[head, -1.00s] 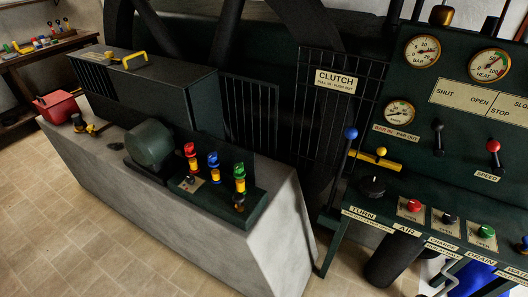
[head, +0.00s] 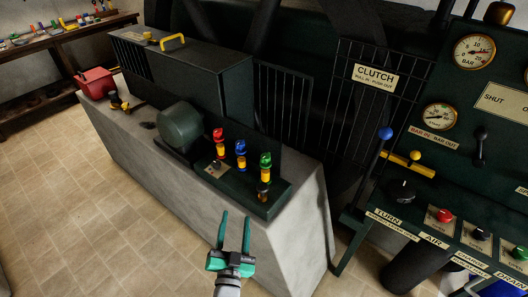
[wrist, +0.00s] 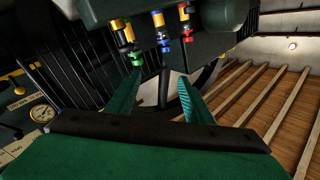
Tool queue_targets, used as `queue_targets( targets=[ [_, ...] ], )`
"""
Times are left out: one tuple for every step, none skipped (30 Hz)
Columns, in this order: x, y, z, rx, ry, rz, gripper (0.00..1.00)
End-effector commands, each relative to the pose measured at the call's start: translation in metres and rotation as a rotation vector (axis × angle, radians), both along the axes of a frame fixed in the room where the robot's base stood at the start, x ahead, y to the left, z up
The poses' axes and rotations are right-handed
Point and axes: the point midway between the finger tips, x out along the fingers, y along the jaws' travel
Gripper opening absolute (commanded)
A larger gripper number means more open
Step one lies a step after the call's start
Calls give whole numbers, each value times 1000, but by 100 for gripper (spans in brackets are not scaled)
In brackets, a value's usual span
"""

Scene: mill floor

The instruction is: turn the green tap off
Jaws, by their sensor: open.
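The green tap (head: 265,160) is the rightmost of three yellow-bodied taps on a dark green stand, with the blue tap (head: 240,148) and red tap (head: 219,136) to its left. In the wrist view the scene looks inverted, and the green tap (wrist: 136,57) hangs at the top, left of the blue and red ones. My gripper (head: 235,219) is open and empty, in front of the plinth and below the taps in the picture, apart from them. Its two teal fingers also show in the wrist view (wrist: 160,88). I cannot tell which way the tap's handle is set.
The grey plinth (head: 250,245) carries the stand, a round dark green housing (head: 181,128) and a red box (head: 96,84). A control panel stands at the right, with a blue-knobbed lever (head: 385,133) and a separate green knob (head: 521,252). The tiled floor at left is clear.

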Motion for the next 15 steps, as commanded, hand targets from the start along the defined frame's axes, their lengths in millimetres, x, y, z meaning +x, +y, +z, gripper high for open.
queue_targets(
  targets=[
    [21, -4, 10, -14, -22, 8, 47],
    [33, -6, 14, -22, -29, 15, 47],
    [47, -7, 20, -33, -39, 26, 47],
    [57, -9, 24, -44, -46, 35, 47],
    [67, -10, 28, -56, -50, 44, 47],
    [80, -13, 33, -73, -57, 55, 47],
    [89, -16, 36, -88, -60, 62, 47],
    [99, -19, 38, -103, -62, 71, 47],
    [110, -23, 42, -126, -63, 82, 47],
    [118, -26, 44, -144, -63, 89, 47],
    [127, -30, 45, -163, -60, 97, 47],
    [137, -36, 46, -189, -58, 107, 47],
    [144, -41, 46, -209, -53, 114, 47],
    [151, -46, 46, -229, -47, 121, 47],
    [159, -52, 45, -257, -39, 128, 47]
  ],
)
